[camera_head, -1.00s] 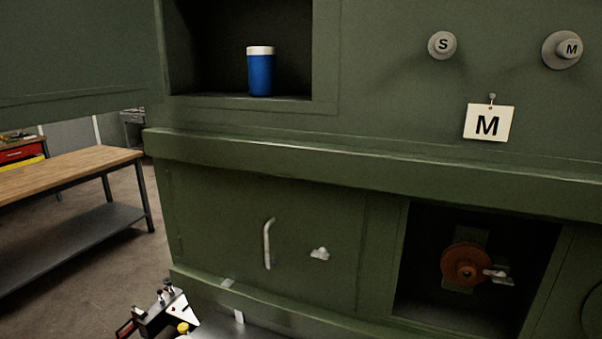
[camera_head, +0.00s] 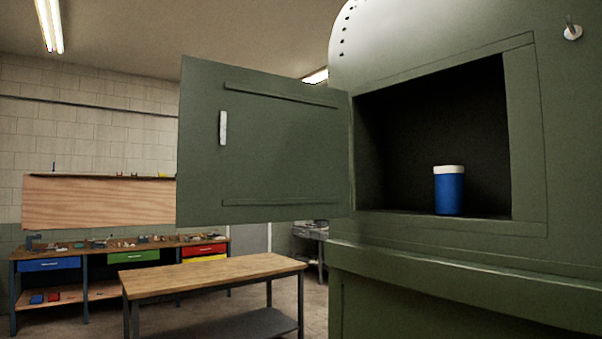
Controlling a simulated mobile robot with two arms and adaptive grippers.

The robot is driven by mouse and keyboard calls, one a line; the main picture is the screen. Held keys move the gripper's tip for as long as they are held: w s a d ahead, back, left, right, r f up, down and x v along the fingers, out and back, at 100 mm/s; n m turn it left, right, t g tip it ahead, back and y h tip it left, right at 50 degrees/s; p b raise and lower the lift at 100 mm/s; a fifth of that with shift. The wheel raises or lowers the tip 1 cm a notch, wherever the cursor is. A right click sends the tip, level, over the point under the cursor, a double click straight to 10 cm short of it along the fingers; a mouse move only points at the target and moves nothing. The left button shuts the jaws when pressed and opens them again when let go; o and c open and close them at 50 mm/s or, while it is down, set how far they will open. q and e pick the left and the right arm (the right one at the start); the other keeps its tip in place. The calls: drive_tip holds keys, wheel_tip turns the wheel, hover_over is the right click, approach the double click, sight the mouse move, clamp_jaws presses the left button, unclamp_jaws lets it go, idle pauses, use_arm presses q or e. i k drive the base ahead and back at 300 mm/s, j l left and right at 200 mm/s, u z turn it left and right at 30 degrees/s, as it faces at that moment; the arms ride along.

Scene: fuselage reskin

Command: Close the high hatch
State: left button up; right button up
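The high hatch (camera_head: 270,150) is a green panel standing wide open. It is hinged at the left edge of a square opening (camera_head: 525,140) in the green fuselage and swings out to the left. A pale vertical handle (camera_head: 223,128) is near its free edge, and two ribs run across its face. Inside the dark compartment a blue canister with a white lid (camera_head: 448,190) stands upright near the front edge. Neither of my grippers shows in the head view now.
A ledge (camera_head: 460,275) juts out below the opening. A wooden-topped table (camera_head: 215,270) stands on the floor at the left, below the hatch. A workbench with coloured drawers (camera_head: 130,252) is at the back wall. A peg (camera_head: 572,31) sticks out at the upper right.

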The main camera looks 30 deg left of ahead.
sight(285, 156)
drive_tip(key=j+z, duration=0.4)
drive_tip(key=i+j+z, duration=0.1)
drive_tip(key=j+z, duration=0.15)
drive_tip(key=z, duration=0.2)
drive_tip(key=j+z, duration=0.1)
drive_tip(key=j, duration=0.5)
drive_tip(key=k+j+z, duration=0.1)
drive_tip(key=j, duration=0.45)
drive_tip(key=k+j+z, duration=0.1)
drive_tip(key=j, duration=0.5)
drive_tip(key=k+j, duration=0.1)
drive_tip(key=j, duration=0.45)
drive_tip(key=i+z, duration=0.05)
